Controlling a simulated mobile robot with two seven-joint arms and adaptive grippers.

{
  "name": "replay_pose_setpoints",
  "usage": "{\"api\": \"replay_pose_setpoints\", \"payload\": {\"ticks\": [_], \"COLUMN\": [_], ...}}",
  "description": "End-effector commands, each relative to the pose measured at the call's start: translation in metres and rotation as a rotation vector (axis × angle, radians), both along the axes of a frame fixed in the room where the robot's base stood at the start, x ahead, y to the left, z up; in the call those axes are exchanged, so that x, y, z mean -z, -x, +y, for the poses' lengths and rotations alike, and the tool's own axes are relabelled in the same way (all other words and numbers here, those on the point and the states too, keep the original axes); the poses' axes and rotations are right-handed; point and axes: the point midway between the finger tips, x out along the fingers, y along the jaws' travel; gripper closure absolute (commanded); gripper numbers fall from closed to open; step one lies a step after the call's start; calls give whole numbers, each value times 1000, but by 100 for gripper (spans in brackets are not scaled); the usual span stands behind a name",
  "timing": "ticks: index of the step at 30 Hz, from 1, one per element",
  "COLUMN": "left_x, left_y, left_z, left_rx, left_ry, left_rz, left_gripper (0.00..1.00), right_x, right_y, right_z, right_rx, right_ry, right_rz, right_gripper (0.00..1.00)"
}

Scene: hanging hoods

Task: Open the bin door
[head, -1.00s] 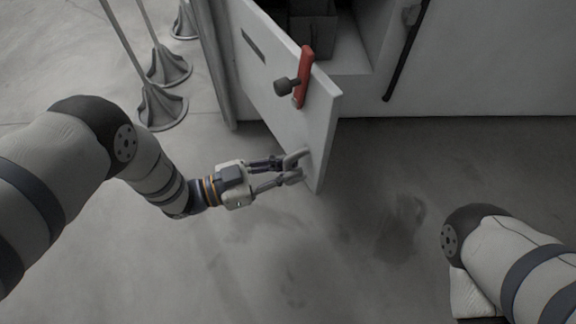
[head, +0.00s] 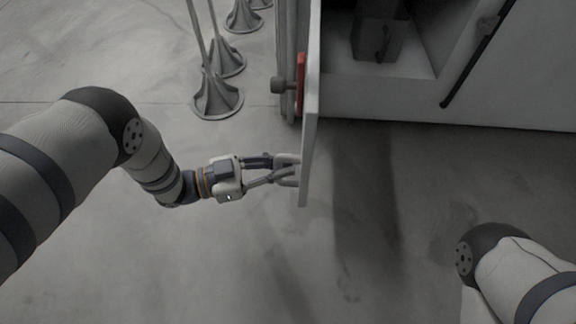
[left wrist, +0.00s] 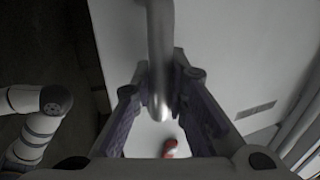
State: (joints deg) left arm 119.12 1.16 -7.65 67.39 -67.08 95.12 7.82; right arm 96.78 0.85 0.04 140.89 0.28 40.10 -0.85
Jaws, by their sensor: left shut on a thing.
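The bin door (head: 311,110) stands swung out from the cabinet and is seen nearly edge-on in the head view. Its pale face fills much of the left wrist view (left wrist: 235,50). A grey handle (left wrist: 158,60) sticks out from the door between my left fingers. My left gripper (head: 285,172) is shut on this handle, on the left side of the door. A red latch (head: 300,82) with a dark knob (head: 278,85) is on the same door, farther from me; the red part also shows in the left wrist view (left wrist: 170,147). My right gripper is out of view.
The cabinet opening (head: 385,70) right of the door shows a dark box-like thing (head: 379,38) inside. A black bar (head: 468,70) runs along the cabinet at right. Several stands with flared feet (head: 217,98) are on the floor at left. The floor in front is clear.

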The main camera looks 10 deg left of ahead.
Motion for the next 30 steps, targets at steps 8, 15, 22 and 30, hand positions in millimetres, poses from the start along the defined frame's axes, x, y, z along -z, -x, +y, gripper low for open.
{"api": "replay_pose_setpoints", "payload": {"ticks": [8, 15, 22, 30], "left_x": [3, 4, 3, 2], "left_y": [3, 4, 2, 2], "left_z": [5, 5, 5, 11], "left_rx": [7, 7, 5, 2], "left_ry": [-2, -3, -2, -1], "left_rz": [11, 13, 9, 5], "left_gripper": [100, 100, 65, 65], "right_x": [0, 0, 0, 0], "right_y": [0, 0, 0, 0], "right_z": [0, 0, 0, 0], "right_rx": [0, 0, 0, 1], "right_ry": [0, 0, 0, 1], "right_rz": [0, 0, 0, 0], "right_gripper": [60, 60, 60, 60]}}
